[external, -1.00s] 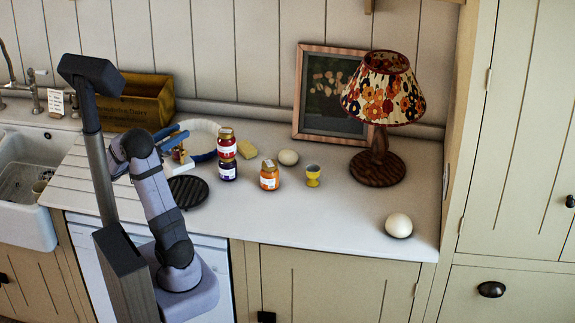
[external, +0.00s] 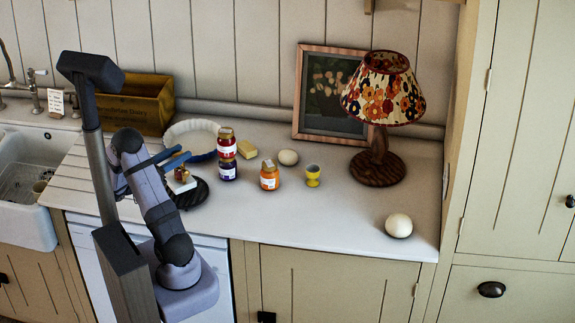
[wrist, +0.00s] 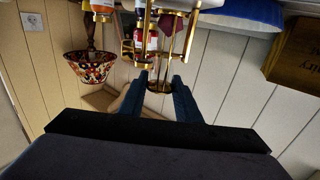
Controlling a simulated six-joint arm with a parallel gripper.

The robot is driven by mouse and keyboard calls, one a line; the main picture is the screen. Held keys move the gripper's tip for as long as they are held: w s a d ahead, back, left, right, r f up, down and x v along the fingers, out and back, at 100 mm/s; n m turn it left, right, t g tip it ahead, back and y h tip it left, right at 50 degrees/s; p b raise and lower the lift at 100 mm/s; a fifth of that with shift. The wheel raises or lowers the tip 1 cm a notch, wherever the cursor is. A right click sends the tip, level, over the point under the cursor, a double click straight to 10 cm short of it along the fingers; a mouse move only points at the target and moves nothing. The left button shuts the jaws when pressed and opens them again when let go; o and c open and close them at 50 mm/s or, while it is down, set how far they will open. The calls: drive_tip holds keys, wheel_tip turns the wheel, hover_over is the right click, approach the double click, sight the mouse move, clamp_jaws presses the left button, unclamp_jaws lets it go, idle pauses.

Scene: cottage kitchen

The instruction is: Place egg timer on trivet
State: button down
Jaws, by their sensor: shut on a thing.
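The egg timer (external: 181,173) is a small brass-framed piece with a pale lower part. In the wrist view its brass posts and rings (wrist: 167,60) stand between and beyond my fingertips. My gripper (external: 178,162) is shut on it; the two blue fingers also show in the wrist view (wrist: 160,82). The trivet (external: 197,196) is a dark round ribbed disc on the counter, partly hidden behind the timer and my arm. The timer appears over the trivet's left part in the external view; whether it touches cannot be told.
Stacked red and purple jars (external: 227,157) stand close right of the trivet. An orange jar (external: 269,178), butter-coloured block (external: 247,149), yellow egg cup (external: 313,176) and lamp (external: 378,165) are farther right. A white fluted dish (external: 186,131) is behind.

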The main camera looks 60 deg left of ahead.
drive_tip(key=shift+f, duration=0.65)
drive_tip(key=c, duration=1.7)
unclamp_jaws()
drive_tip(key=shift+f, duration=0.2)
drive_tip(key=shift+c, duration=0.2)
drive_tip(key=o, duration=0.4)
drive_tip(key=shift+o, duration=0.2)
drive_tip(key=shift+s+r, duration=0.1)
drive_tip(key=shift+r, duration=0.1)
